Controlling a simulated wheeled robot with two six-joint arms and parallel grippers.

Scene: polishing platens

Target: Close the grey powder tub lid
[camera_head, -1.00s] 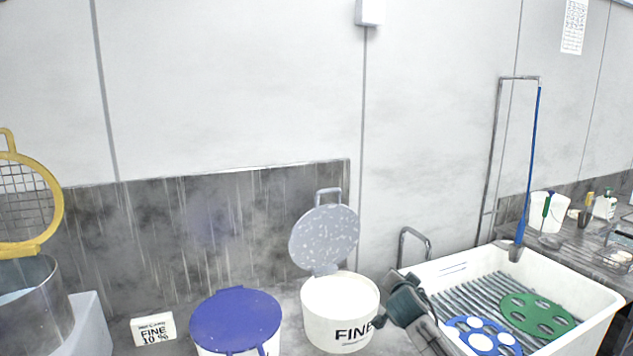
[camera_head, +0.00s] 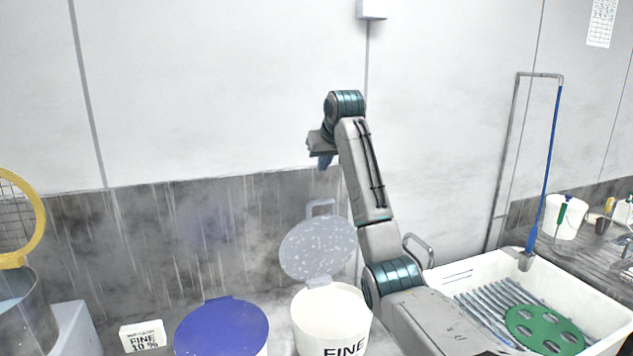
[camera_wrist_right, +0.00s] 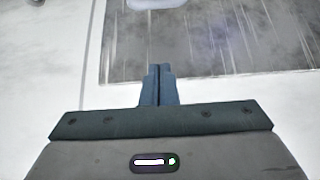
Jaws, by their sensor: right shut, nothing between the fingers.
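The white powder tub (camera_head: 330,315), marked FINE, stands on the worktop in the head view. A pale rounded shape, cut off by the top edge of the wrist view, may be part of the lid. My left gripper is not in view.
A tub with a blue lid (camera_head: 222,328) stands left of the white tub, beside a FINE 10 % sign (camera_head: 143,336). A white basin (camera_head: 590,300) with a green platen (camera_head: 545,330) is at right.

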